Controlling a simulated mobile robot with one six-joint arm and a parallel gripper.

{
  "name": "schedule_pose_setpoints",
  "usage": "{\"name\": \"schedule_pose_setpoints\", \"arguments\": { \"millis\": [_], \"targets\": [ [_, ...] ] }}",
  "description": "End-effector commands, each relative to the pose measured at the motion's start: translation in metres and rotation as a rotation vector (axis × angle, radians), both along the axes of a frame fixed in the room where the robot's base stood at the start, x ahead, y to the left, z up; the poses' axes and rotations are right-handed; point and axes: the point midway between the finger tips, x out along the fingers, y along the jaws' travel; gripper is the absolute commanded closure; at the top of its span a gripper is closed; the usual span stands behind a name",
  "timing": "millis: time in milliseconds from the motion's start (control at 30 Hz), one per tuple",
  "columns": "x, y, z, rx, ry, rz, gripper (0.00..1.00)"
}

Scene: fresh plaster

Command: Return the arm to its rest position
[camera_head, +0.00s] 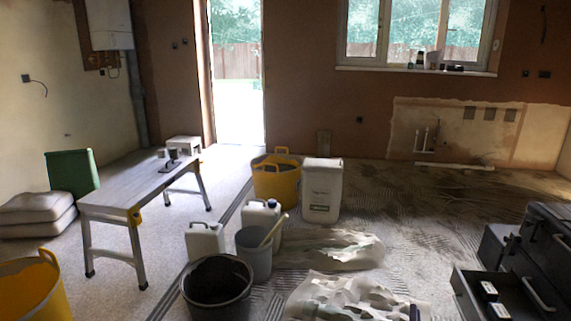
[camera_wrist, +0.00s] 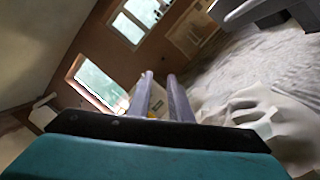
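My gripper (camera_wrist: 163,78) shows in the wrist view as two grey parallel fingers rising from a dark bar with a teal part below. The fingers stand a little apart, with a narrow gap and nothing held between them. The wrist view is tilted and looks across the room toward the doorway (camera_wrist: 98,85) and window (camera_wrist: 138,18). I cannot make out my gripper in the head view.
Crumpled plastic sheets (camera_head: 357,298) lie on the ridged floor ahead. Buckets, including a black one (camera_head: 217,283), and white canisters stand left of them. A trestle bench (camera_head: 130,188) is farther left. Dark toolboxes with an open drawer (camera_head: 470,295) stand right.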

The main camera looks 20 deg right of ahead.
Motion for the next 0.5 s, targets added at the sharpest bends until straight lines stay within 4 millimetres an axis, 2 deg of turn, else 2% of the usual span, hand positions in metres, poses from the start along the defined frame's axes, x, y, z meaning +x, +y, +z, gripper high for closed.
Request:
{"name": "schedule_pose_setpoints", "arguments": {
  "millis": [33,200,500],
  "targets": [
    [0.012,0.017,0.015,0.003,0.002,0.028,0.81],
    [0.046,0.069,0.037,0.015,0.008,0.109,0.81],
    [0.092,0.161,0.055,0.106,0.085,0.228,0.81]
  ]
}}
